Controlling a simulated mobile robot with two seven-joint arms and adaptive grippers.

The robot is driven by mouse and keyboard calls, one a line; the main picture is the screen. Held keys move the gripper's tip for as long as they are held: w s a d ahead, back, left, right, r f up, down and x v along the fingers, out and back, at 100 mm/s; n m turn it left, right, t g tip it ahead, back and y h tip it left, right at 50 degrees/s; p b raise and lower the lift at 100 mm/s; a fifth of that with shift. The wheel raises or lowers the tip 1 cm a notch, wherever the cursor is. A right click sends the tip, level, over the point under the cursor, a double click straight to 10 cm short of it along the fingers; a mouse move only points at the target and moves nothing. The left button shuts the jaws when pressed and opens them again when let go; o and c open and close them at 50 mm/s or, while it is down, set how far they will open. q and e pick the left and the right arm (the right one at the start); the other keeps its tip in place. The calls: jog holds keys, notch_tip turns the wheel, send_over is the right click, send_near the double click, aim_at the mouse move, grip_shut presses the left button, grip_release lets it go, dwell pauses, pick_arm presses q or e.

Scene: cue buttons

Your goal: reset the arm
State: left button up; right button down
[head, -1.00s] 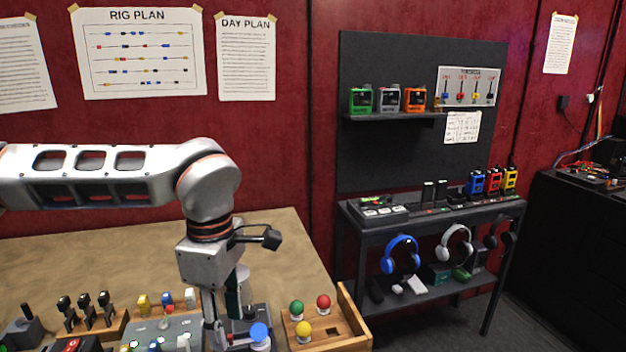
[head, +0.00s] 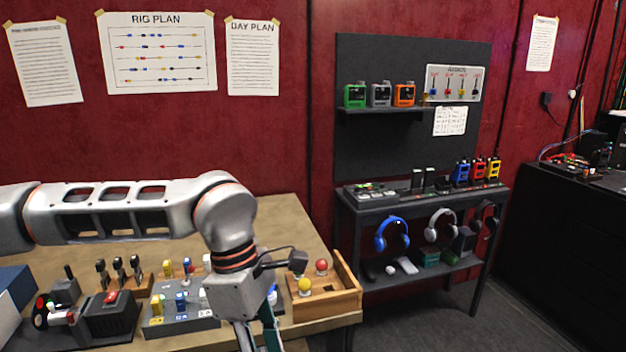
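My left arm reaches in from the left across the table (head: 285,215), and its wrist hangs down near the right end. My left gripper (head: 260,344) points down at the bottom edge of the head view, in front of the button panel and the wooden tray. Its fingertips are cut off by the frame, so I cannot tell whether it is open or holds anything. My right gripper is not in view.
A wooden tray (head: 345,300) holds a red ball (head: 321,266) and a yellow ball (head: 305,286). A grey panel (head: 165,322) with coloured buttons, a row of levers (head: 119,270) and a black box with a red switch (head: 110,310) stand left. The table behind my arm is clear.

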pick_arm(q)
jog(key=s+d+g+h, duration=0.3)
jog(key=s+d+h, duration=0.1)
jog(key=s+d, duration=0.5)
jog(key=s+d+r+n+g+h, duration=0.3)
jog(key=d+r+n+h, duration=0.35)
jog(key=d+h, duration=0.35)
jog(key=w+r+n+t+h, duration=0.4)
jog(key=w+n+t+h, duration=0.35)
jog(key=n, duration=0.45)
jog(key=w+a+f+n+t+y, duration=0.55)
jog(key=f+n+t, duration=0.25)
jog(key=n, duration=0.3)
jog(key=w+a+f+n+t+y, duration=0.5)
jog(key=a+f+n+t, duration=0.3)
jog(key=n, duration=0.3)
jog(key=s+a+f+n+y, duration=0.2)
jog(key=a+f+n+y, duration=0.5)
jog(key=f, duration=0.7)
jog(key=s+a+f+n+g+y, duration=0.1)
jog(key=s+a+f+n+g, duration=0.1)
jog(key=s+a+f, duration=0.3)
jog(key=s+a+f+n+g+y, duration=0.2)
jog(key=s+a+f, duration=0.4)
jog(key=f, duration=0.5)
jog(key=shift+s+a+g+y, duration=0.25)
jog(key=shift+s+g+y, duration=0.1)
jog(key=shift+s, duration=0.65)
